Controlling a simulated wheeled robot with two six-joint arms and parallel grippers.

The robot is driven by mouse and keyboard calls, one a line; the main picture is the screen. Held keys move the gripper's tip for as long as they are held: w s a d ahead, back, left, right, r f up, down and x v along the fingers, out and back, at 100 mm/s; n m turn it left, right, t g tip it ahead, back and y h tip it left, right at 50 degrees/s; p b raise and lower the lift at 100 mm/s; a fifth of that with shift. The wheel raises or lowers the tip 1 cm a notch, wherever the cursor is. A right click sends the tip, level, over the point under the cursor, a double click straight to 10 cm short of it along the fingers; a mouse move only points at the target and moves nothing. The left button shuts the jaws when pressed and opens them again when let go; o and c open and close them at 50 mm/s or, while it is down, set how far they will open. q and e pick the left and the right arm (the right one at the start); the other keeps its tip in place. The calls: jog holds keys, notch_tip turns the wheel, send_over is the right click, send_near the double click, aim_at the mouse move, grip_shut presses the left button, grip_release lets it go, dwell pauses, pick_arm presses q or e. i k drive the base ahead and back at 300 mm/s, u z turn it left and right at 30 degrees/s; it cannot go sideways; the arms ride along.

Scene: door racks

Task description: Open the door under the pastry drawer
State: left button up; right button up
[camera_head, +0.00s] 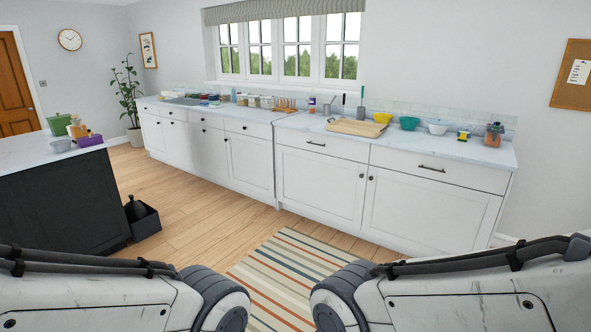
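White base cabinets run along the far wall. The nearer unit has a left drawer (340,146) and a right drawer (465,175), each with a dark bar handle. Below them are a left door (315,182) and a right door (425,212), both shut, with dark round knobs near their shared edge. No label shows which drawer is the pastry drawer. A wooden board (356,128) lies on the counter above the left drawer. My two arms show at the bottom corners, apart from the cabinets; both grippers are out of view.
A striped rug (285,268) lies on the floor before the nearer unit. A dark island (55,205) stands at left, with a dark bin (146,222) beside it. Another white unit (210,150) adjoins at left. The wooden floor between is clear.

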aim_at(430, 217)
jog(key=u, duration=0.2)
jog(key=i, duration=2.6)
jog(key=z, duration=0.6)
jog(key=i, duration=1.45)
jog(key=z, duration=0.35)
